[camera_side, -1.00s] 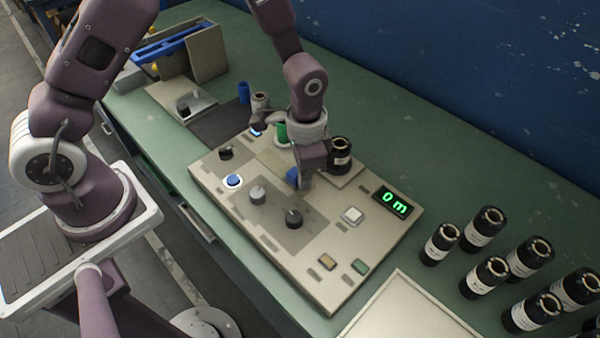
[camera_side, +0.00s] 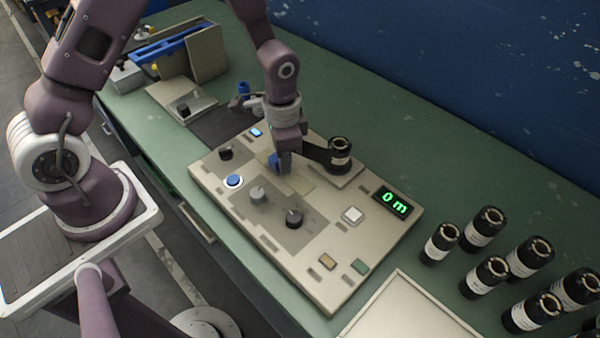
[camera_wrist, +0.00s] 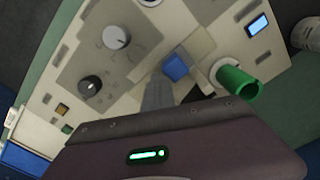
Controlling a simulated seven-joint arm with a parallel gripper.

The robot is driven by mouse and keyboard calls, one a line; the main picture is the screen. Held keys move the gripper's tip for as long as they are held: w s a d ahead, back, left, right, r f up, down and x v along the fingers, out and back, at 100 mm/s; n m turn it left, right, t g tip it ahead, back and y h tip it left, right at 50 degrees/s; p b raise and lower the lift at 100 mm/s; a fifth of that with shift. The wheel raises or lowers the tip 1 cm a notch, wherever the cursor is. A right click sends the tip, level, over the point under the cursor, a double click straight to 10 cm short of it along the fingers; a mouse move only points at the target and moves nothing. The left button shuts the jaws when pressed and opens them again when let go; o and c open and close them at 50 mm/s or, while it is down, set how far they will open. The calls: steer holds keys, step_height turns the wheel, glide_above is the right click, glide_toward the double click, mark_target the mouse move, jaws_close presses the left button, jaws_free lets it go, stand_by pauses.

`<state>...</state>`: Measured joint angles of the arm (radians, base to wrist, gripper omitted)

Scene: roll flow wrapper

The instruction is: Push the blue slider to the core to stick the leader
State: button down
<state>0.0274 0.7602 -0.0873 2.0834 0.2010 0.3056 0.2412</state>
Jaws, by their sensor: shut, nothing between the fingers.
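The blue slider (camera_side: 274,160) sits on the beige panel, partly hidden by my gripper; it also shows in the wrist view (camera_wrist: 176,67) as a blue block. My gripper (camera_side: 286,170) is shut and empty, low over the panel, with its fingertips (camera_wrist: 157,88) right beside the slider; I cannot tell if they touch. The green core (camera_wrist: 237,80) stands a short way beyond the slider in the wrist view; my gripper hides it in the side view. A dark strip (camera_side: 316,152), probably the leader, reaches from the black roll (camera_side: 340,152) toward my gripper.
The beige panel (camera_side: 335,285) carries black and grey knobs, a lit blue button (camera_side: 233,181), a white button (camera_side: 352,215) and a display (camera_side: 392,200) reading 0 m. Several black rolls stand at the right, behind a pale tray (camera_side: 400,310).

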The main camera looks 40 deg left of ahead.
steer(key=shift+a, duration=1.1)
steer(key=shift+d, duration=0.65)
step_height(320, 180, up, 8)
steer(key=s+a+r+n+t, duration=0.1)
steer(key=s+r+n+t, duration=0.15)
steer(key=r, duration=0.65)
steer(key=s+r+n+t, duration=0.1)
steer(key=s+r, duration=0.4)
steer(key=s, duration=0.3)
steer(key=s+a+r+n+t, duration=0.1)
steer(key=s+r+n+t, duration=0.1)
steer(key=s+r, duration=0.3)
steer(key=s, duration=0.3)
steer(key=shift+s+r, duration=0.15)
steer(key=shift+r, duration=0.05)
steer(key=shift+n, duration=0.25)
